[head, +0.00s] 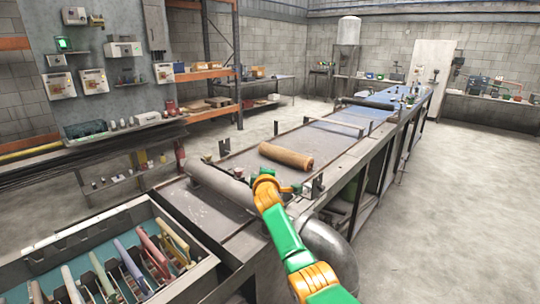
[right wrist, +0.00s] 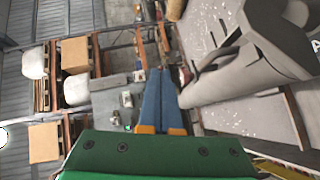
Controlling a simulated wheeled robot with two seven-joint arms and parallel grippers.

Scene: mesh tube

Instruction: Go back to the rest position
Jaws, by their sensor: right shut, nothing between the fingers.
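My right arm, green and orange, reaches up from the bottom right in the head view, over the near part of the long bench (head: 320,140). In the right wrist view my right gripper (right wrist: 160,75) shows two blue fingers pressed together, with nothing between them. A brown tube (head: 286,156) lies on the bench just beyond the arm's end, apart from it. My left gripper is in neither view.
A grey roller (head: 220,186) spans the bench close to the left of my arm. A tray (head: 85,232) with several coloured handled items stands at the lower left. A rounded metal part (head: 335,245) sits right beside my forearm. Open floor (head: 465,200) lies to the right.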

